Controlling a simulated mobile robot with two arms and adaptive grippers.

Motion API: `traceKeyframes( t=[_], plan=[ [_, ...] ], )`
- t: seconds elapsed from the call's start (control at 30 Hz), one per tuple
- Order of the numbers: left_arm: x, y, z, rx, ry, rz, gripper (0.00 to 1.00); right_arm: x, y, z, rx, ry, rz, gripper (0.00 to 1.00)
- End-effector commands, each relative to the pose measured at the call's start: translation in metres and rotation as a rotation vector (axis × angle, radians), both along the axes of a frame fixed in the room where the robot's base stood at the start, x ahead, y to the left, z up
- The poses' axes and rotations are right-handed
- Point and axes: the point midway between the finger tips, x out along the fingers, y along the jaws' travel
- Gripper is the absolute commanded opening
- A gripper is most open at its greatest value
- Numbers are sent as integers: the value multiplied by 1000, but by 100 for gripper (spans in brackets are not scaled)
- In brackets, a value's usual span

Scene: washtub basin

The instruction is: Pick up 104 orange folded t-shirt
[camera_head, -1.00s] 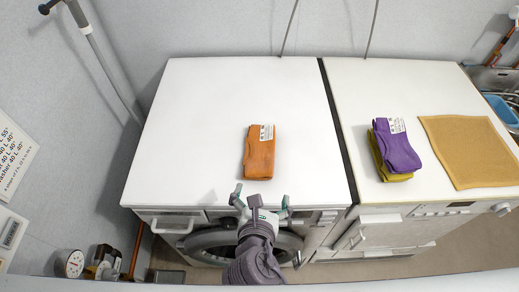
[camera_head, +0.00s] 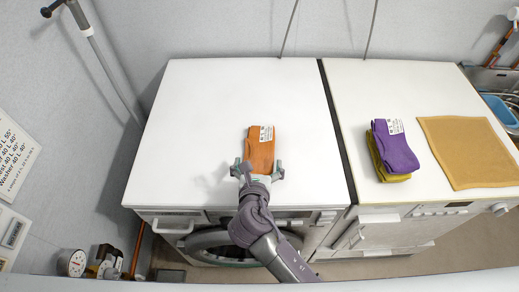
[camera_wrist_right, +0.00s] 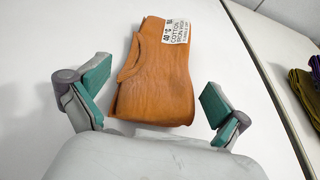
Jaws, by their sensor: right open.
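The orange folded t-shirt (camera_head: 260,148) lies on the white top of the left machine, with a white label at its upper right corner. It also shows in the right wrist view (camera_wrist_right: 155,85). My right gripper (camera_head: 258,170) is open at the shirt's near end. In the right wrist view its two teal-padded fingers (camera_wrist_right: 155,95) stand apart on either side of the shirt's near end, with a gap on each side. The palm hides none of the label. My left gripper is not in view.
The washing machine top (camera_head: 195,120) is otherwise bare. On the machine to the right lie a purple folded garment (camera_head: 398,152) on a mustard one (camera_head: 385,172), and a flat mustard cloth (camera_head: 470,150). A dark gap (camera_head: 335,125) separates the machines.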

Motion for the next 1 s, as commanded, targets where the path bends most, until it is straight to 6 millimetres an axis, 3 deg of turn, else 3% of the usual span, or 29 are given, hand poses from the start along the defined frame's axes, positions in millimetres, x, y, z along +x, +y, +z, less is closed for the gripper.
traceKeyframes(
  t=[0.13,0.4,0.7,1.0],
  plan=[
    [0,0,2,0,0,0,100,15,-1,-6,-1,0,1,100],
    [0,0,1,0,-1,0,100,17,-1,-7,2,1,1,98],
    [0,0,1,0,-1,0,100,17,-1,-7,1,1,2,48],
    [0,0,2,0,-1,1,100,17,-1,-4,2,-1,1,47]
  ],
)
